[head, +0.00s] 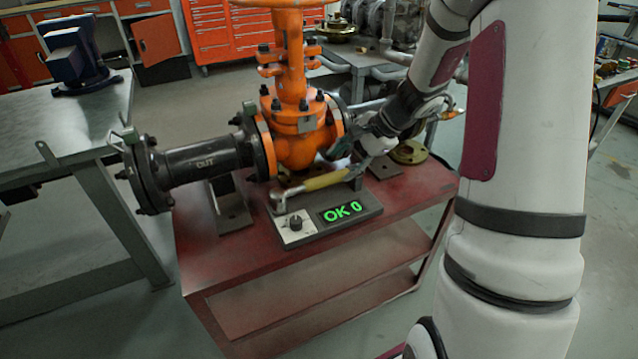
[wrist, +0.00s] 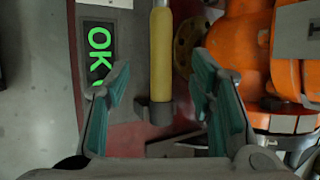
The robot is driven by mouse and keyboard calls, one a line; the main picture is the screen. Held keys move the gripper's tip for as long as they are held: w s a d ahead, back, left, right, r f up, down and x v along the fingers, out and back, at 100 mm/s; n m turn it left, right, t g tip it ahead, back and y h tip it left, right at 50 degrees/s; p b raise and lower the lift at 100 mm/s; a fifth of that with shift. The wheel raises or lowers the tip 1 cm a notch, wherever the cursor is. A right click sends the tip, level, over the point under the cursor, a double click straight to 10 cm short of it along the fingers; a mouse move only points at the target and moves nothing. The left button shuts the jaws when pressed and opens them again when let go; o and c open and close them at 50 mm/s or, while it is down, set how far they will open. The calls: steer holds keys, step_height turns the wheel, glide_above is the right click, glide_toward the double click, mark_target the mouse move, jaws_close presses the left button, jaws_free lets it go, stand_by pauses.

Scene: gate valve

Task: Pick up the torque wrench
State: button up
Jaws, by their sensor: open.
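The torque wrench (head: 324,181) has a yellow handle and a grey metal head end at the left. My gripper (wrist: 160,82) is open, with one teal-padded finger on each side of the handle's line. Both fingers look apart from the handle; how far above it they are I cannot tell. In the head view my gripper is partly hidden against the valve.
The orange gate valve (head: 300,145) stands close beside the wrench, with a black pipe (head: 205,158) marked OUT at its left. All sit on a red cart (head: 270,275). A metal table (head: 60,120) with a blue vise (head: 75,55) is at the left.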

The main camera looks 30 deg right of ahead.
mark_target(325, 178)
steer(key=b+x, duration=0.2)
steer(key=x, duration=0.8)
steer(key=shift+w+a+f, duration=0.1)
steer(key=shift+w+f, duration=0.1)
steer(key=shift+f, duration=0.05)
steer(key=shift+r, duration=0.1)
jaws_close()
